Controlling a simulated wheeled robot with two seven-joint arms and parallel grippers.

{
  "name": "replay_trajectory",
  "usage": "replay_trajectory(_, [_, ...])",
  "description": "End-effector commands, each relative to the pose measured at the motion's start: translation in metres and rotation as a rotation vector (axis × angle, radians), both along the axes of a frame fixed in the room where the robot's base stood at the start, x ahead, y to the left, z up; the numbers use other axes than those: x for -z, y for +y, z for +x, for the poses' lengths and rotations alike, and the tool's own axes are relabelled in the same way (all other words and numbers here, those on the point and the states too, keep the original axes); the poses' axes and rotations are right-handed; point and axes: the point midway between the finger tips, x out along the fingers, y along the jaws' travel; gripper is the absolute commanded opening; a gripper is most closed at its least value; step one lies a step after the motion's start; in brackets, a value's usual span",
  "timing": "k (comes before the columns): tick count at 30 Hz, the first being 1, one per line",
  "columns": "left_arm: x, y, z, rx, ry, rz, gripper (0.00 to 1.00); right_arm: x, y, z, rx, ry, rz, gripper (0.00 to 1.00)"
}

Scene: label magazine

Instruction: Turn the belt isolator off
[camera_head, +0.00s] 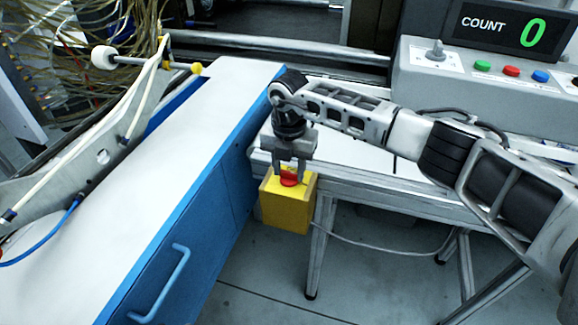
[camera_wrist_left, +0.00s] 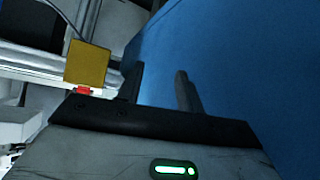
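The belt isolator is a yellow box (camera_head: 286,211) with a red knob (camera_head: 290,179) on top, at the edge of the metal-framed bench in the head view. My right gripper (camera_head: 290,174) points down over it, its fingers apart on either side of the knob. Whether they touch the knob cannot be told, and the knob's exact angle is partly hidden. The box also shows in the left wrist view (camera_wrist_left: 87,63), its red part (camera_wrist_left: 83,90) at its lower edge. My left gripper (camera_wrist_left: 160,88) is open and empty there, in front of a blue panel. It is not visible in the head view.
A white-topped blue cabinet (camera_head: 190,140) with a handle stands left of the isolator. A grey control panel (camera_head: 480,78) with coloured buttons and a COUNT display (camera_head: 507,28) reading 0 is at the upper right. A cable runs from the isolator under the bench (camera_head: 370,184). Floor in front is clear.

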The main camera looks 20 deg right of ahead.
Motion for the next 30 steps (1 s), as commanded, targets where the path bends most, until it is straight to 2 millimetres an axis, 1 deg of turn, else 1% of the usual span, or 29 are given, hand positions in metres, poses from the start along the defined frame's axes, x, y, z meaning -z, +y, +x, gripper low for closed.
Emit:
replay_trajectory(1, [0.000,0.000,0.000,0.000,-0.001,0.000,0.36,0.000,0.000,0.000,0.000,0.000,0.000,0.26])
replay_trajectory(2, [0.000,0.000,0.000,0.000,-0.001,0.000,0.36,0.000,0.000,0.000,0.000,0.000,0.000,0.17])
replay_trajectory(9, [0.000,0.000,0.001,0.000,-0.003,-0.001,0.36,0.000,0.000,0.000,-0.008,0.000,0.000,0.17])
replay_trajectory(14, [0.002,0.000,0.001,-0.001,-0.004,-0.003,0.36,0.000,0.000,0.000,-0.050,-0.001,-0.001,0.17])
replay_trajectory(20, [0.004,-0.001,0.003,-0.002,-0.012,-0.014,0.36,0.001,0.000,0.000,-0.169,-0.001,-0.001,0.17])
replay_trajectory(30, [0.011,-0.005,0.004,-0.011,-0.021,-0.045,0.36,0.001,0.000,0.000,-0.480,-0.001,-0.001,0.17])
